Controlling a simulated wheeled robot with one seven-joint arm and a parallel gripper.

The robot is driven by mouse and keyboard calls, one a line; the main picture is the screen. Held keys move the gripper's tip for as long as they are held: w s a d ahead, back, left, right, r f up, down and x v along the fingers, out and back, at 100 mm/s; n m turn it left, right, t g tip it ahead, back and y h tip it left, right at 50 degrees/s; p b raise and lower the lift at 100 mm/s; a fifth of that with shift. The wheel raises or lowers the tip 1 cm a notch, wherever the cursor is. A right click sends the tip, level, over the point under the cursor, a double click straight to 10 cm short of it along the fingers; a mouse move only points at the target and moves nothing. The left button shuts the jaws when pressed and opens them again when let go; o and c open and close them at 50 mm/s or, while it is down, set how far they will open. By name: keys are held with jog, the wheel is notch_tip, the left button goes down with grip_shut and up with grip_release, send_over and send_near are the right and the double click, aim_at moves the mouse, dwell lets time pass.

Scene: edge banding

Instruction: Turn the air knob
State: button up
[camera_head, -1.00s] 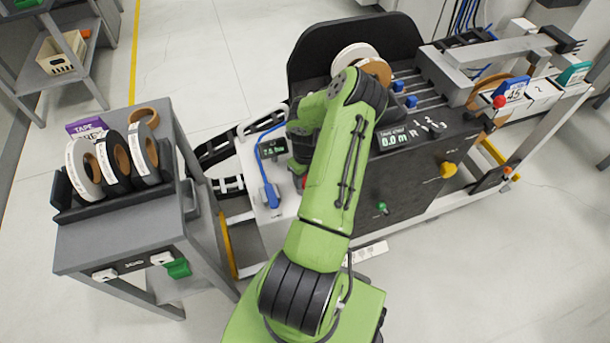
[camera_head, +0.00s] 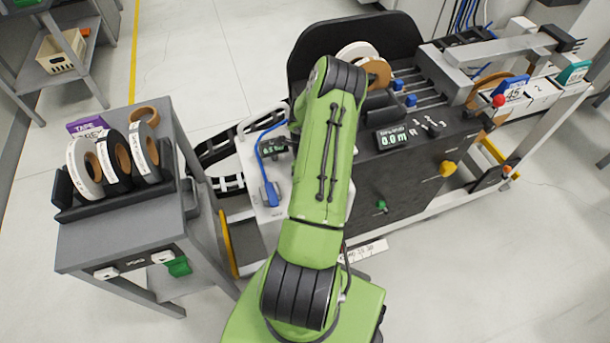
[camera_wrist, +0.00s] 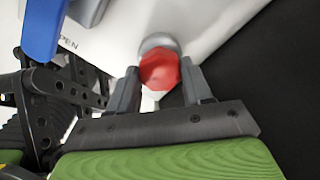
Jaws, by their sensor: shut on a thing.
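The air knob (camera_wrist: 159,70) is red and faceted, on a grey round base against a white panel, in the wrist view. My gripper (camera_wrist: 158,82) has one finger on each side of the knob and is shut on it. In the head view my green arm hides both the knob and the gripper. A small display (camera_head: 274,146) on the white panel beside the arm shows a green reading, too small to read surely.
A blue lever (camera_head: 270,194) stands on the white panel left of my arm; its blue part (camera_wrist: 42,28) is close to my gripper at the upper left in the wrist view. The machine's black front (camera_head: 420,185) lies to the right. A grey cart (camera_head: 110,245) with tape rolls stands left.

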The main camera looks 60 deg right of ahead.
jog(key=o, duration=1)
jog(key=shift+o, duration=0.2)
jog(key=shift+r, duration=0.1)
notch_tip(320, 180, up, 16)
jog(key=p, duration=0.3)
jog(key=shift+f+p, duration=0.2)
jog(key=shift+p, duration=0.1)
